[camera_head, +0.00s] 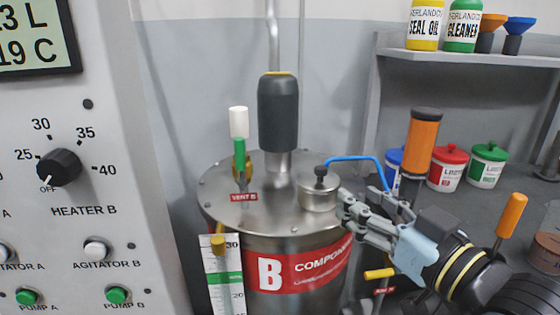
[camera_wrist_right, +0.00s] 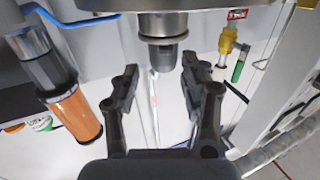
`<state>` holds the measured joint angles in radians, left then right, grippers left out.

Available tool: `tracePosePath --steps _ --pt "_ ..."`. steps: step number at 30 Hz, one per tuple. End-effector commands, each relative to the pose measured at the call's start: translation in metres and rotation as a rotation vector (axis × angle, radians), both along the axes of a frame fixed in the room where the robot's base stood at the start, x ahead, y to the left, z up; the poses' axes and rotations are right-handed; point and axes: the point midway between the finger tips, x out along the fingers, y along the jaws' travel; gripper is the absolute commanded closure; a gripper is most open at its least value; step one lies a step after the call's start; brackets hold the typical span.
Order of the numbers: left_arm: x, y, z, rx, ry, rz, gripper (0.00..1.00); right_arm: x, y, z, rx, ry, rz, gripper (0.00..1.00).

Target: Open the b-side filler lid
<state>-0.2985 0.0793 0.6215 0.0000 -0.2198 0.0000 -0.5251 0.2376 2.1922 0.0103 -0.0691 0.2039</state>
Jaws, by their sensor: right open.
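The B-side tank (camera_head: 230,215) is a round steel drum with a red "B COMPONENT" label. On the front right of its top sits the filler lid (camera_head: 319,198), a short steel cylinder with a black knob (camera_head: 320,176) on top. The lid looks seated and closed. My right gripper (camera_head: 350,208) is open and empty, just right of the lid. In the right wrist view the lid (camera_wrist_right: 162,24) and its dark knob (camera_wrist_right: 163,56) show at the top, with the open fingers (camera_wrist_right: 160,75) below and on either side. I cannot tell whether they touch. My left gripper is not in view.
A dark agitator motor (camera_head: 278,110) and a vent valve with a white cap (camera_head: 239,125) stand on the tank top. A blue curved tube (camera_head: 355,159) runs behind the lid to an orange-and-black cylinder (camera_head: 422,140). A control panel (camera_head: 85,180) is at the left.

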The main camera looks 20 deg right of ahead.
Motion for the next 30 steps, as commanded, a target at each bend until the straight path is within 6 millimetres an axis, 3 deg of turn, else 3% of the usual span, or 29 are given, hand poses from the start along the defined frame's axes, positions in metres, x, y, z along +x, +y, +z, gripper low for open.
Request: tracePosePath --steps 1,2,7,11,21,30 --pt "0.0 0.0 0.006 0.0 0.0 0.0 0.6 -0.005 0.003 0.017 -0.003 -0.015 0.01 0.56" --pt "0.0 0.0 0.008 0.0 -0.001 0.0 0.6 -0.008 0.004 0.021 -0.006 -0.016 0.015 0.56" --pt "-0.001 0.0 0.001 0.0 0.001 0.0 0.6 -0.003 0.003 0.012 -0.009 0.001 0.013 0.56" --pt "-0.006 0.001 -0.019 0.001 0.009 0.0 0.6 0.017 0.007 0.009 -0.008 -0.002 0.015 0.56" --pt "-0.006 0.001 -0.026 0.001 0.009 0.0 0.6 0.08 0.015 0.013 -0.008 0.002 0.014 0.56" --pt "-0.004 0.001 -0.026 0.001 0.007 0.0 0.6 0.096 0.018 0.013 -0.011 0.005 0.015 0.56"
